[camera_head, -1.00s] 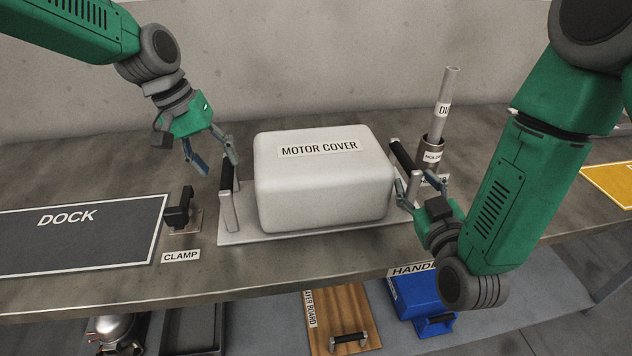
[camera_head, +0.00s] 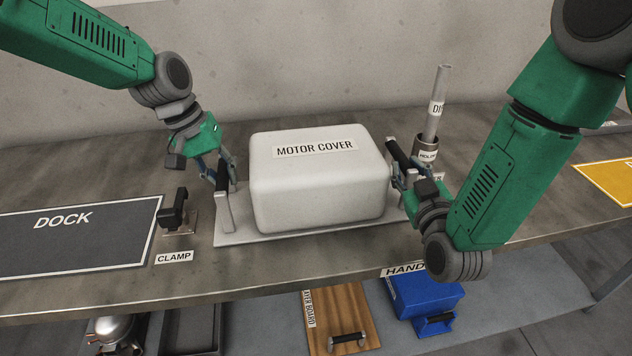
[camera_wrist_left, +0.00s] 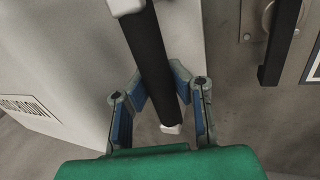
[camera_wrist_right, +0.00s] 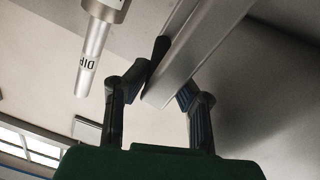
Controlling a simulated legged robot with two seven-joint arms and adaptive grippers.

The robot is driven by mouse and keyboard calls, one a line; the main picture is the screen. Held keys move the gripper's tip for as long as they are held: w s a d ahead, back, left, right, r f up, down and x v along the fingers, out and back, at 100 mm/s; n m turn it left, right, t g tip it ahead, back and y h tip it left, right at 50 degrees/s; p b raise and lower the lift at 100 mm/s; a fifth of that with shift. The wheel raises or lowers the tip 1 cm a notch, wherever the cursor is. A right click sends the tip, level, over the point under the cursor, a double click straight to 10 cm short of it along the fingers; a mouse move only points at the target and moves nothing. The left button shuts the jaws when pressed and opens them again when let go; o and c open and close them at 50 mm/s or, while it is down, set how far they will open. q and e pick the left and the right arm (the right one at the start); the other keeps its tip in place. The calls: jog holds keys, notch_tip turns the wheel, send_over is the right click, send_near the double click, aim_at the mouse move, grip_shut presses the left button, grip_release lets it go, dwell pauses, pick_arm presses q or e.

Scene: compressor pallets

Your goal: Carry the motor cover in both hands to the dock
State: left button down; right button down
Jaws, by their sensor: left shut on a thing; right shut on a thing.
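The white motor cover (camera_head: 318,190) sits on its flat base on the bench, with a black-gripped handle at each side. My left gripper (camera_head: 222,172) is shut on the left handle (camera_head: 224,198); the left wrist view shows its fingers (camera_wrist_left: 160,100) on both sides of the black bar (camera_wrist_left: 150,50). My right gripper (camera_head: 405,178) is shut on the right handle (camera_head: 397,155); in the right wrist view its fingers (camera_wrist_right: 160,88) flank the handle's grey post (camera_wrist_right: 190,55). The dark dock mat (camera_head: 75,240) with a white border lies at the left.
A black clamp (camera_head: 175,212) stands between the dock and the cover. A holder (camera_head: 426,150) with a dipstick-like rod (camera_head: 438,105) stands behind my right gripper. A yellow mat (camera_head: 608,180) lies far right. A blue box (camera_head: 425,292) and a wooden board (camera_head: 342,315) are on the lower shelf.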

pick_arm(q)
jog(key=shift+w+r, duration=0.15)
jog(key=shift+r, duration=0.2)
pick_arm(e)
jog(key=shift+a+f, duration=0.1)
jog(key=shift+f, duration=0.05)
pick_arm(q)
jog(key=shift+r, duration=0.1)
